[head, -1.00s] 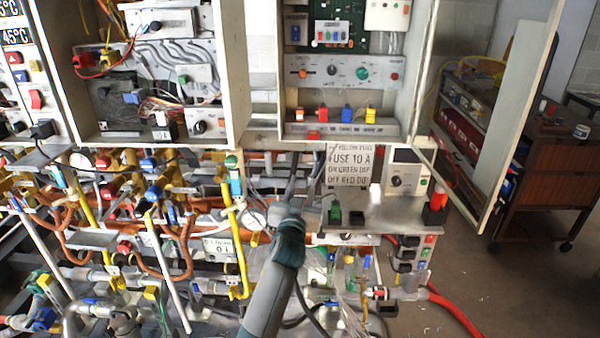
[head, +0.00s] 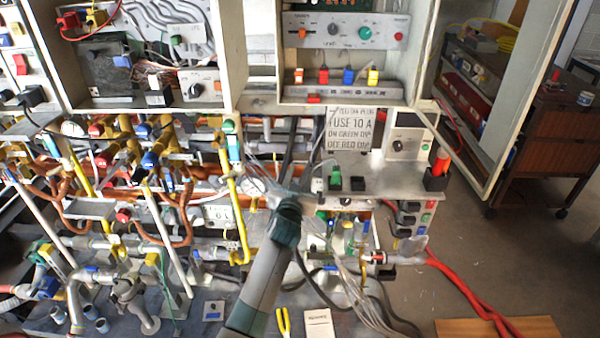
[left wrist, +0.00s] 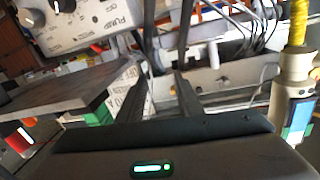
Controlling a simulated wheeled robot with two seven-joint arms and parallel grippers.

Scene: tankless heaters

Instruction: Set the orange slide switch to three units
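I cannot pick out the orange slide switch for certain. A small orange-red tab (head: 298,75) stands at the left of a row with red, blue and yellow tabs in the upper right cabinet. My left gripper (head: 303,125) points away from me in front of the pipework, just left of the paper sign. In the left wrist view its two dark fingers (left wrist: 167,30) are apart with nothing between them. My right gripper is not in view.
A white sign (head: 350,128) hangs under the right cabinet. A grey shelf (head: 385,182) and a white dial box (head: 408,140) are right of my gripper. Dense pipes and hoses (head: 160,190) fill the left. An open cabinet door (head: 525,90) juts out at right.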

